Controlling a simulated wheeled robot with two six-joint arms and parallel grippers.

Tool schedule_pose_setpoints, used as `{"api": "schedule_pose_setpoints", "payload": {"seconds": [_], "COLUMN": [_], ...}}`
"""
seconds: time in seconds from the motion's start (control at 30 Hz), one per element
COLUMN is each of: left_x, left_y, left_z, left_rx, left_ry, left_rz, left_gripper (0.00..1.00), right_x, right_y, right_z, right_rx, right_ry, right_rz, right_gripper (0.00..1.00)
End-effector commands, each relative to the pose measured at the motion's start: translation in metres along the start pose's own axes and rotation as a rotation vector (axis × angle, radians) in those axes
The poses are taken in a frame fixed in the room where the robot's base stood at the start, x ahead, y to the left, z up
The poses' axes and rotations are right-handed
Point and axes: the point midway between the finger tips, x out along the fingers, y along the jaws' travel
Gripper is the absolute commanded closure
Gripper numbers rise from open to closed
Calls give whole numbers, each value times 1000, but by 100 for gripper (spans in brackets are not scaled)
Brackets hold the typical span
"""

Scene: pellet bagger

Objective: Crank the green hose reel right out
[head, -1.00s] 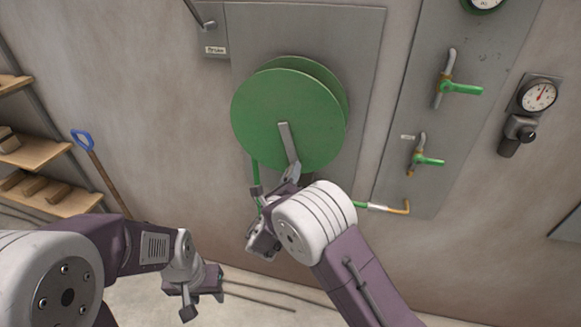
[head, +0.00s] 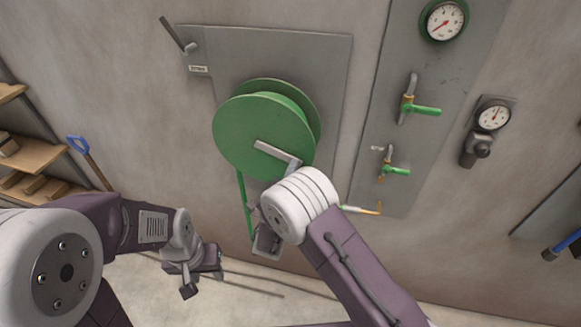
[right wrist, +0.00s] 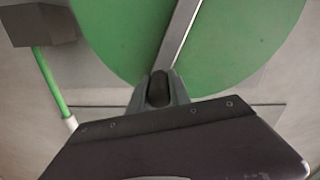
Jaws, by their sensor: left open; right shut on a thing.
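The green hose reel (head: 248,125) is mounted on a grey wall panel. Its grey crank arm (head: 274,151) points right and slightly down from the hub. My right gripper (head: 291,168) is at the crank's outer end, partly hidden by my wrist. In the right wrist view the gripper (right wrist: 160,92) is shut on the dark crank handle (right wrist: 159,86), with the crank arm (right wrist: 182,32) running up across the green disc (right wrist: 120,35). A green hose (head: 244,200) hangs from the reel's left side. My left gripper (head: 205,274) is open and empty, low and away from the reel.
Right of the reel is a grey panel (head: 383,165) with green-handled valves (head: 425,110) and a gauge (head: 443,20). Another gauge (head: 492,117) is on the wall. A blue-handled tool (head: 80,146) and wooden shelves (head: 35,155) stand at the left.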

Motion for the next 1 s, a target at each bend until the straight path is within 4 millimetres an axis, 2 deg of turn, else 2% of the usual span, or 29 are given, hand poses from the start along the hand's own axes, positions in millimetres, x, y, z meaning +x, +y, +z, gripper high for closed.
{"api": "schedule_pose_setpoints", "payload": {"seconds": [0.03,0.1,0.4,0.7,1.0], "left_x": [-14,-23,-49,-59,-60], "left_y": [0,0,1,1,1], "left_z": [-2,-2,-5,-6,-6], "left_rx": [0,0,0,0,0], "left_ry": [0,0,0,0,0], "left_rz": [0,0,0,0,0], "left_gripper": [55,55,55,55,55], "right_x": [0,0,0,0,0], "right_y": [-12,-18,-36,-43,-44], "right_z": [-4,-8,-15,-17,-17], "right_rx": [-36,-93,-280,-367,-383], "right_ry": [0,0,-1,-2,-2], "right_rz": [-1,-1,-2,-3,-4], "right_gripper": [100,100,100,100,100]}}
